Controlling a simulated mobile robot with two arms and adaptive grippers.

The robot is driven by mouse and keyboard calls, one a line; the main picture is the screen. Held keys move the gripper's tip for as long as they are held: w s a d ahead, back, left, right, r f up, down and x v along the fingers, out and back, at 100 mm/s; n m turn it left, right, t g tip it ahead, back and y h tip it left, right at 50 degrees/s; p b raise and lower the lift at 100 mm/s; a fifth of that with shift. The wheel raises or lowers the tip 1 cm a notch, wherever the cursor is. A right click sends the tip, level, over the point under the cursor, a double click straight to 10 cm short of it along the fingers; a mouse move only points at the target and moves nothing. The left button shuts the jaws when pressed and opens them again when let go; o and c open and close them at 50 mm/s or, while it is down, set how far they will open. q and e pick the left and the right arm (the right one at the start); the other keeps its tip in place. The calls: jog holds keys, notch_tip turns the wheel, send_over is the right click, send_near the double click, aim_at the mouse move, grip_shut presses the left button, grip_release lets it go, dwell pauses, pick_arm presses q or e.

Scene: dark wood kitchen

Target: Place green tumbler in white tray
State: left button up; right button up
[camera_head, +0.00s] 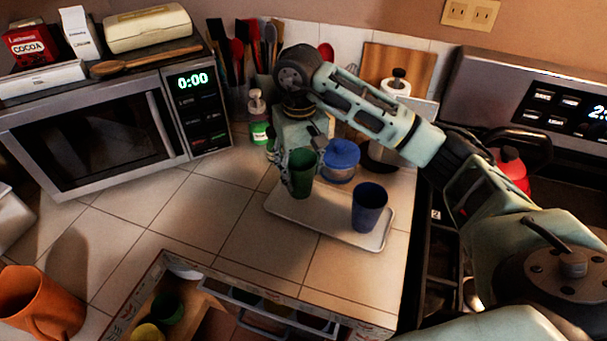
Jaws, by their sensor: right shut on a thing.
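The green tumbler (301,176) is upright over the left back part of the white tray (330,231), on the tiled counter. I cannot tell whether its base touches the tray. My right gripper (297,168) is shut on the green tumbler, with the arm reaching in from the right. A blue tumbler (369,207) stands upright at the right end of the tray. A blue lidded container (341,161) stands near the tray's back edge. My left gripper is not in view.
A microwave (100,135) stands at the left, with boxes and a wooden spoon on top. A soap bottle (258,118) and utensils stand behind. An orange pitcher (38,303) is at the lower left, and an open drawer (195,307) is in front. The counter's middle is clear.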

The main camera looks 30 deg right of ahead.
notch_tip(320, 180, down, 3)
jog(key=shift+s+r+p, duration=0.1)
jog(key=shift+r+p, duration=0.1)
jog(key=shift+p, duration=0.15)
jog(key=shift+f, duration=0.5)
jog(key=o, duration=1.2)
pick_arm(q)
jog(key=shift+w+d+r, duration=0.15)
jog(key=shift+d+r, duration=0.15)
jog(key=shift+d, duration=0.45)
